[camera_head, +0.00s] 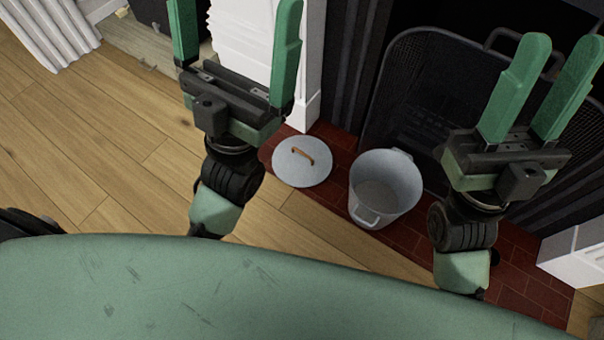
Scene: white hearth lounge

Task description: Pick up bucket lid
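The bucket lid (302,173) is a round pale grey disc with a small tan handle. It lies flat on the red brick hearth, to the left of the open bucket. The grey metal bucket (385,189) stands upright with its top uncovered and looks empty. My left gripper (235,20) is raised, its green fingers wide apart with nothing between them. It is above and to the left of the lid in the picture. My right gripper (555,55) is raised to the right of the bucket. Its fingers are apart and empty, with a narrower gap. Neither gripper touches the lid.
A dark mesh fire screen (425,85) stands behind the bucket in front of the fireplace. A white surround (308,60) rises behind the lid. The red brick hearth (405,238) runs toward the lower right. The wooden floor (110,140) at left is clear.

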